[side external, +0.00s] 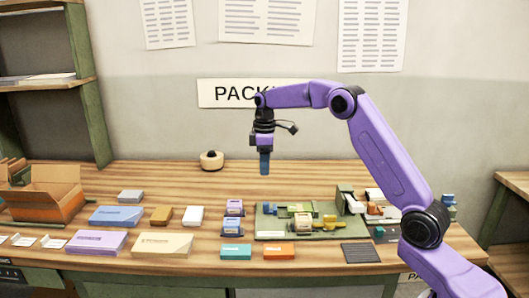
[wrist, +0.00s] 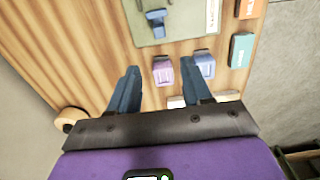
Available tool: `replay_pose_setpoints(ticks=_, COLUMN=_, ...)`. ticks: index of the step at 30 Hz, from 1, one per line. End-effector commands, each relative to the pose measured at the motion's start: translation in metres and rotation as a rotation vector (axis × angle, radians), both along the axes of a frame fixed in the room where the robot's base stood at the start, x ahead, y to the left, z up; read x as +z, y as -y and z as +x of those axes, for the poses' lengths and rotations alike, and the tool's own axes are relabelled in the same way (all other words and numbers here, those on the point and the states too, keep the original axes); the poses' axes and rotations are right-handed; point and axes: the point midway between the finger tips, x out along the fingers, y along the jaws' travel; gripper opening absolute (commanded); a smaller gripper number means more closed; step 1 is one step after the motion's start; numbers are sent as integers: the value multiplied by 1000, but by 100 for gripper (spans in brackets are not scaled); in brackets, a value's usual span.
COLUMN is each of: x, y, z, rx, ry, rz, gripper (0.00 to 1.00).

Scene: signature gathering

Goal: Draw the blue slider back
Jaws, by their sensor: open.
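The blue slider (wrist: 156,22) shows in the wrist view on the green board (wrist: 182,30), near the top of the picture. In the side view a small blue part (side external: 281,208), which looks like the same slider, sits near the back left of the green board (side external: 268,234). My gripper (side external: 264,172) hangs pointing down, above the table and behind the board, well clear of it. In the wrist view its two blue fingers (wrist: 160,70) are spread apart with nothing held between them.
A teal box (side external: 236,251) and an orange box (side external: 279,251) lie in front. The table behind the board is clear.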

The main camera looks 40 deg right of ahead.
Motion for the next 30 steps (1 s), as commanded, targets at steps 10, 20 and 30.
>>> replay_pose_setpoints(ticks=10, x=38, y=0, z=0, rx=1, ry=1, rz=0, gripper=49)
replay_pose_setpoints(ticks=20, x=40, y=0, z=0, rx=1, ry=0, rz=0, gripper=49)
replay_pose_setpoints(ticks=30, x=43, y=-25, z=-11, rx=21, ry=1, rz=1, gripper=49)
